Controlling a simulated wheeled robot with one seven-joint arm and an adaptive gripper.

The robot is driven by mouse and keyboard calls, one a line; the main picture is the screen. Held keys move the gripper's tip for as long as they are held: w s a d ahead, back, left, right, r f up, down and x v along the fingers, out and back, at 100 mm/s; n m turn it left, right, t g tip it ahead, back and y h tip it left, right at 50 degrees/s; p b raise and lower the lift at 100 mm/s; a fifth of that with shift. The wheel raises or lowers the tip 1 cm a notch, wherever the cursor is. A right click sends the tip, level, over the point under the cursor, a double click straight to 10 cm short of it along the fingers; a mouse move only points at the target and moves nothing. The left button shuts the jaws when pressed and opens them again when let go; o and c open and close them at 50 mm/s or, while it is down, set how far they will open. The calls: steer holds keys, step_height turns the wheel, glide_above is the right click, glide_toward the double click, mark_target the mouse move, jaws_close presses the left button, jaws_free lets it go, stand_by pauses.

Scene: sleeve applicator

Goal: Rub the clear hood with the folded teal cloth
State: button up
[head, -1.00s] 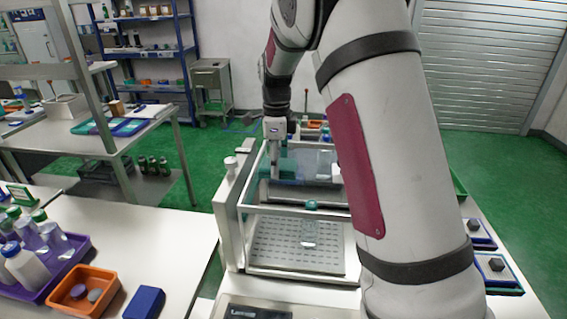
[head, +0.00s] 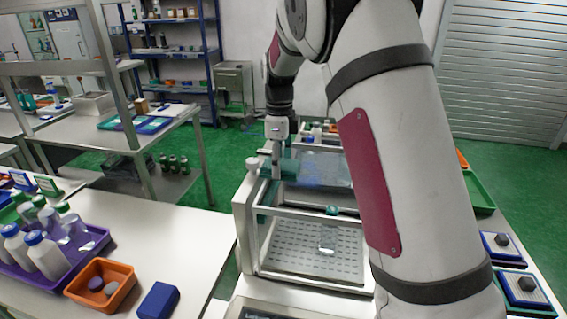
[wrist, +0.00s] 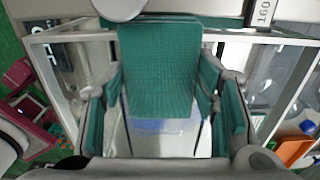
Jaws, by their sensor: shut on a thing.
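The folded teal cloth (wrist: 163,70) is gripped between the teal-padded fingers of my gripper (wrist: 165,100). In the head view my gripper (head: 277,170) points down over the left part of the clear hood (head: 335,172), and the cloth (head: 291,167) shows as a teal patch beside the fingers. The hood is a see-through cover in a pale frame, with a teal knob at its front. A bluish smear shows on it right of the gripper, and also just beyond the cloth in the wrist view. I cannot tell whether the cloth touches the hood.
A perforated plate (head: 310,250) with a small clear item lies under the hood. At left, a white table holds a purple tray of bottles (head: 50,250), an orange bin (head: 103,284) and a blue block (head: 158,300). Blue-based fixtures (head: 500,246) stand at right.

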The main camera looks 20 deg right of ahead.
steer(key=shift+r+p, duration=0.6)
steer(key=shift+r, duration=2.35)
steer(key=shift+r, duration=1.5)
